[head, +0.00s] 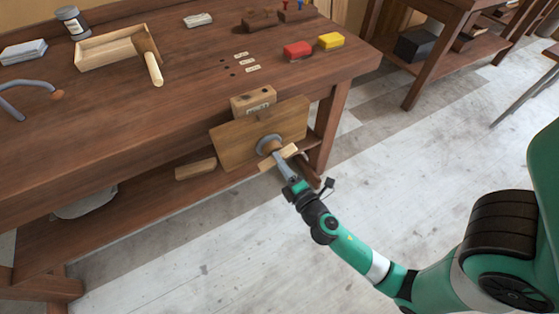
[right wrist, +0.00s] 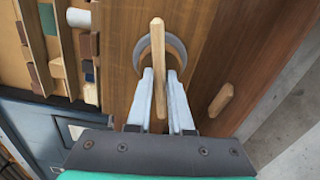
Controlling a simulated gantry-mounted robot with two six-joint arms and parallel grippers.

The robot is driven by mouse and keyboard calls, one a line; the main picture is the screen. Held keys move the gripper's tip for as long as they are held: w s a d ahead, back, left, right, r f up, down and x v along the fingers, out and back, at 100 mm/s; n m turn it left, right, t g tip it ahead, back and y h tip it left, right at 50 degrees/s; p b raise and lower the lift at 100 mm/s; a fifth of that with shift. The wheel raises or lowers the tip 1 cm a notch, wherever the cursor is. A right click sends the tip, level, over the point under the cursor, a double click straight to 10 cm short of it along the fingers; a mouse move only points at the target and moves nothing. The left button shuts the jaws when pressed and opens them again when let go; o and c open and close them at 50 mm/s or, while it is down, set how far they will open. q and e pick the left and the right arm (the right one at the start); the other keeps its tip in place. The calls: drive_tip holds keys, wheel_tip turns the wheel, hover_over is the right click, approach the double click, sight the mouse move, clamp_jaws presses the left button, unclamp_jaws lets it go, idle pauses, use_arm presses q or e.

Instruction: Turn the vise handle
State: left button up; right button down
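The vise is on the front of the workbench. It has a broad wooden jaw (head: 235,143) and a round grey hub (head: 268,143). The vise handle (head: 293,151) is a pale wooden bar across the hub, tilted in the head view. My right gripper (head: 281,163) reaches it from the front. In the right wrist view the handle (right wrist: 158,40) runs between the two fingers of my right gripper (right wrist: 160,85), with the grey hub ring (right wrist: 178,46) beyond. The fingers lie close along both sides of the bar and look shut on it. My left gripper is not in view.
The workbench top (head: 190,100) holds a wooden tray (head: 95,55) with a mallet (head: 152,66), a red block (head: 297,51) and a yellow block (head: 331,40). A wooden piece (head: 196,168) shows left of the jaw. The floor (head: 230,260) in front is clear.

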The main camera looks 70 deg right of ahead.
drive_tip(key=c, duration=1.1)
unclamp_jaws()
drive_tip(key=shift+a+r, duration=0.1)
drive_tip(key=shift+r, duration=0.15)
drive_tip(key=shift+o, duration=1.2)
drive_tip(key=shift+f, duration=0.15)
drive_tip(key=shift+s+a, duration=0.1)
drive_tip(key=b+v, duration=0.1)
drive_tip(key=v, duration=1)
drive_tip(key=shift+s, duration=0.2)
drive_tip(key=shift+a, duration=0.15)
